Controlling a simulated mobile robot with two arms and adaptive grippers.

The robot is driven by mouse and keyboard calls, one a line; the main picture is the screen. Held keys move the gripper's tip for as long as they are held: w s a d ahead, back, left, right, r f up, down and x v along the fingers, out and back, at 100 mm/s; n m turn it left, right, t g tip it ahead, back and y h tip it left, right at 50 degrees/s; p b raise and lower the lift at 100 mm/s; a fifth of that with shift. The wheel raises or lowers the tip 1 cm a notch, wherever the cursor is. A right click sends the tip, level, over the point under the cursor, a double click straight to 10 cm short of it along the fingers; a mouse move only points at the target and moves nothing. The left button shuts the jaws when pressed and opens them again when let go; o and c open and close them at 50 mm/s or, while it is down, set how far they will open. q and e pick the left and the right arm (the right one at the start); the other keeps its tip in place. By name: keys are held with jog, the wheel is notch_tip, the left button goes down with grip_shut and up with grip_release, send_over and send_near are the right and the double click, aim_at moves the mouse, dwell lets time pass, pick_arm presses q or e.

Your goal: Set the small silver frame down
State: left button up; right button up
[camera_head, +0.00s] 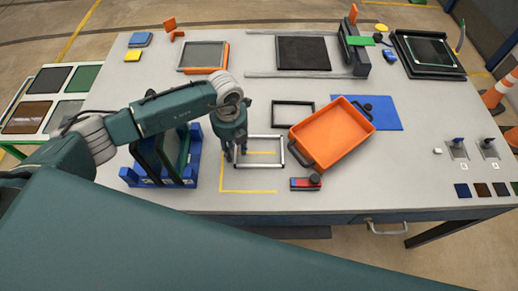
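The small silver frame (262,165) is a thin, light rectangle near the middle of the table. It lies over part of the yellow outline marked on the tabletop; whether it touches the table is hard to tell. My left gripper (236,154) points down at the frame's left side, its fingers on either side of that bar and seemingly closed on it. The fingertips are small and partly hide the bar. My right gripper is not in view.
A blue rack (130,178) with upright panels stands just left of the gripper.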

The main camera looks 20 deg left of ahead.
pick_arm(q)
grip_shut()
jog(key=shift+r, duration=0.1)
